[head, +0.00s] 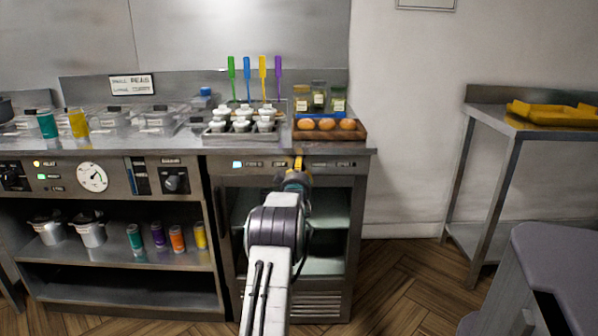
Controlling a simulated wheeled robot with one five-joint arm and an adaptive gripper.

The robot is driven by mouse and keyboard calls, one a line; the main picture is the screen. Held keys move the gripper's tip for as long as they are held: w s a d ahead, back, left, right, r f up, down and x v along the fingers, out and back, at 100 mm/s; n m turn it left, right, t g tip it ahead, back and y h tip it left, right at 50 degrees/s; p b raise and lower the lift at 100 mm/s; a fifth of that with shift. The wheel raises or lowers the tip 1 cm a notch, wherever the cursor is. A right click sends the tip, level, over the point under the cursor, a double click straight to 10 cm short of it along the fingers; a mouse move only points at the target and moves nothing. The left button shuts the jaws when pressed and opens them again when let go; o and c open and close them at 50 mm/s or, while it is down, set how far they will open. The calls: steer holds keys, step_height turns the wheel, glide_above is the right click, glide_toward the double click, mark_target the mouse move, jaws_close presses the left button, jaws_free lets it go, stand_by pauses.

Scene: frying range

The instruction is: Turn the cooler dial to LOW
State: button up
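The cooler (355,215) is the glass-fronted cabinet under the right end of the counter. Its control strip (340,165) runs along the top, with a lit indicator at the left and small labels too small to read. My gripper (298,163) is at the middle of this strip, with a bit of yellow showing at its tip. No cooler dial can be made out; the gripper covers that part of the strip. I cannot tell whether the gripper touches anything or whether its fingers are open or shut.
Above, the counter edge holds a wooden tray (330,135) of eggs and a tray of white cups (240,136). A steel side table (488,125) stands right, with open floor between.

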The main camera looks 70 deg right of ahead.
steer(key=shift+w+r, duration=0.1)
steer(key=shift+r, duration=0.25)
steer(key=o, duration=0.8)
steer(key=shift+c, duration=0.2)
steer(key=o, duration=0.5)
steer(key=shift+f, duration=0.25)
steer(key=shift+c, duration=0.2)
steer(key=v, duration=1.2)
steer(key=shift+o, duration=0.3)
